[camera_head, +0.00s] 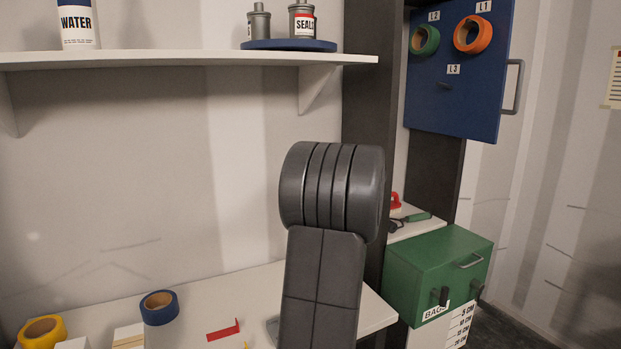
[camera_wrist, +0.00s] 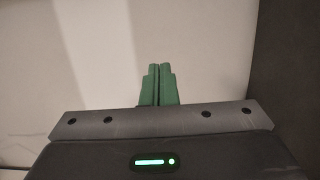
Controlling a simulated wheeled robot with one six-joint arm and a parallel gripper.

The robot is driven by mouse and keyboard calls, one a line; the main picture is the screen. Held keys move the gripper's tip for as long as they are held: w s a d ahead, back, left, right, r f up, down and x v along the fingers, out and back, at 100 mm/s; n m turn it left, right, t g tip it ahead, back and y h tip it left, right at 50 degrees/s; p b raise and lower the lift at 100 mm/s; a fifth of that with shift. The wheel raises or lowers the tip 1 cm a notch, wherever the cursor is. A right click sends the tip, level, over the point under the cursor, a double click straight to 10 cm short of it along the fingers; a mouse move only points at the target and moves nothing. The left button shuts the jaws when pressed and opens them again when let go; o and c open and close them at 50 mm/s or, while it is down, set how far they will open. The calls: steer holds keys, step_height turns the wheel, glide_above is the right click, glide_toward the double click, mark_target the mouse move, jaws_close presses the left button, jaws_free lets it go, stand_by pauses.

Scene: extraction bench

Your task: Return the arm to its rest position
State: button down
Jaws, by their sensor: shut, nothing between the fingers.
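My gripper (camera_wrist: 158,84) shows in the wrist view with its green fingers together and nothing between them. A pale wall fills most of the view beyond the fingers, with a dark upright at the right. In the head view my grey arm rises in front of the bench, right of the middle, with its rounded joint below the shelf. My gripper cannot be made out in the head view.
A white bench (camera_head: 230,290) holds blue tape (camera_head: 159,308), yellow tape (camera_head: 42,331) and a red piece (camera_head: 223,331). Above is a shelf (camera_head: 150,58) with a WATER container (camera_head: 77,25) and canisters on a blue disc (camera_head: 289,45). At right are a green box (camera_head: 437,272) and a blue panel (camera_head: 455,90).

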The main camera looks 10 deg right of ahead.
steer(key=shift+s+d+r, duration=0.1)
steer(key=shift+s+r, duration=0.1)
steer(key=shift+r, duration=0.15)
steer(key=shift+w, duration=0.1)
steer(key=w+a+f, duration=0.1)
steer(key=w+f, duration=0.1)
steer(key=f, duration=0.1)
steer(key=w+a+f+p, duration=0.1)
steer(key=w+f, duration=0.2)
steer(key=w+a+f+p, duration=0.1)
steer(key=w+f, duration=0.1)
steer(key=w, duration=0.1)
steer(key=shift+w+a+f, duration=0.1)
steer(key=shift+w+f, duration=0.15)
steer(key=shift+f, duration=0.15)
